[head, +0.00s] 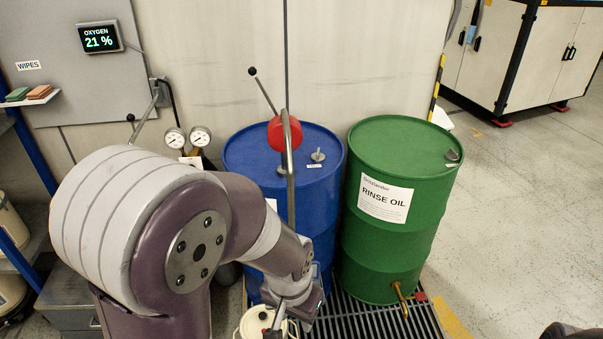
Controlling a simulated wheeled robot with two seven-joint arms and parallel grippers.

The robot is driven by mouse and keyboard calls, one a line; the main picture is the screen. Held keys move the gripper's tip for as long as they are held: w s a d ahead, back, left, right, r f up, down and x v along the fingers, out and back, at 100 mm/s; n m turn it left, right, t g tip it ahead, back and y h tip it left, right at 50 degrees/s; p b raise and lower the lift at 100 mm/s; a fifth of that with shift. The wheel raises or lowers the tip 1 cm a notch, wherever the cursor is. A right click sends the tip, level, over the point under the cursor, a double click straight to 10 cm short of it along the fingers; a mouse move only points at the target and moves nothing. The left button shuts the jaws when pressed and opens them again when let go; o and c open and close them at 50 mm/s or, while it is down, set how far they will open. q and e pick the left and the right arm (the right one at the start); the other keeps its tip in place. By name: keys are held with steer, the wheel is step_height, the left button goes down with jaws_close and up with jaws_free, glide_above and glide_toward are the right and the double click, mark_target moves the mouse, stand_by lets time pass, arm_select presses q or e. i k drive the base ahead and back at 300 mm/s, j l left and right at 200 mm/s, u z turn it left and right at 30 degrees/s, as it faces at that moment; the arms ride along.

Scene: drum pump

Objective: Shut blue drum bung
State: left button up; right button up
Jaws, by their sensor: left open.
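The blue drum (325,215) stands on a slatted grate in the middle of the head view. A small grey bung with an upright handle (318,155) is on the right part of its top, just above a small white label. I cannot tell how tightly it sits. My left gripper (283,311) is open, low in front of the blue drum, above a cream-coloured container. It is well below the drum top and apart from the bung. My forearm hides the drum's lower left side. My right gripper is out of view.
A red pump head (284,134) with a bent metal pipe and lever rises from the blue drum, left of the bung. The green drum (385,245) stands close on the right. The cream container (258,324) is in front. Two gauges (187,138) hang behind my arm. The right floor is clear.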

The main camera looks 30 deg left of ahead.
mark_target(318, 156)
steer(key=j+z, duration=0.15)
steer(key=z, duration=0.3)
steer(key=k+j+z, duration=0.15)
steer(key=z, duration=0.3)
steer(key=k+j+z, duration=0.1)
steer(key=z, duration=0.35)
steer(key=k+z, duration=0.15)
steer(key=z, duration=0.3)
steer(key=k+j, duration=0.25)
steer(key=j, duration=0.15)
steer(key=k+j, duration=0.2)
steer(key=j, duration=0.2)
steer(key=k+j, duration=0.25)
steer(key=j, duration=0.15)
steer(key=k+j, duration=0.2)
steer(key=j, duration=0.2)
steer(key=k+j, duration=0.25)
steer(key=j, duration=0.15)
steer(key=k+j, duration=0.2)
steer(key=j, duration=0.2)
steer(key=i+l, duration=0.25)
steer(key=i, duration=0.2)
